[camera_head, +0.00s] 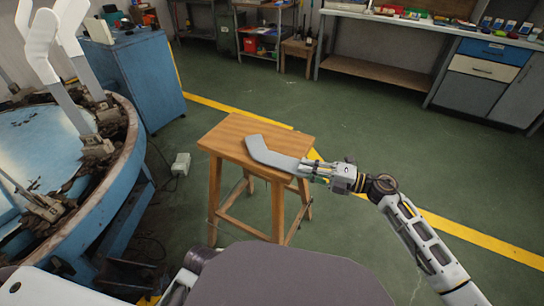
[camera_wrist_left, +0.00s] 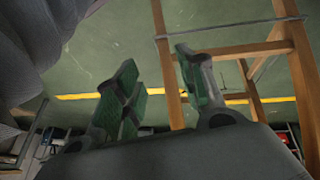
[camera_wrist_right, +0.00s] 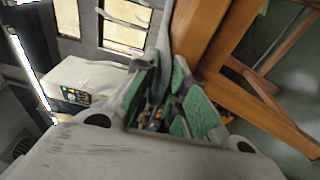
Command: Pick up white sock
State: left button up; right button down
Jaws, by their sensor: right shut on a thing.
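The white sock (camera_head: 268,153), light grey in this light, lies bent across the top of a wooden stool (camera_head: 236,137). Its right end reaches the stool's right edge. My right gripper (camera_head: 305,168) is at that end and is shut on the sock. In the right wrist view, my right gripper's green-padded fingers (camera_wrist_right: 166,88) are near the stool's wood, and the gripped part is hard to make out. My left gripper (camera_wrist_left: 160,85) shows in the left wrist view with its fingers apart and nothing between them. It is not visible in the head view.
A round blue machine (camera_head: 115,190) with upright white sock forms (camera_head: 40,45) stands at the left. A blue cabinet (camera_head: 140,80) is behind it. A workbench (camera_head: 400,22) with drawers stands at the back right. The green floor right of the stool is clear.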

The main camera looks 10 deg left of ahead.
jog(key=shift+r+p, duration=0.35)
jog(key=shift+r, duration=0.45)
notch_tip(320, 180, up, 7)
jog(key=shift+f+p, duration=0.2)
jog(key=shift+p, duration=1)
jog(key=shift+r+p, duration=0.3)
jog(key=shift+r, duration=0.6)
pick_arm(q)
notch_tip(320, 180, up, 6)
jog(key=a+g+y, duration=0.1)
jog(key=a, duration=0.1)
jog(key=shift+s, duration=0.45)
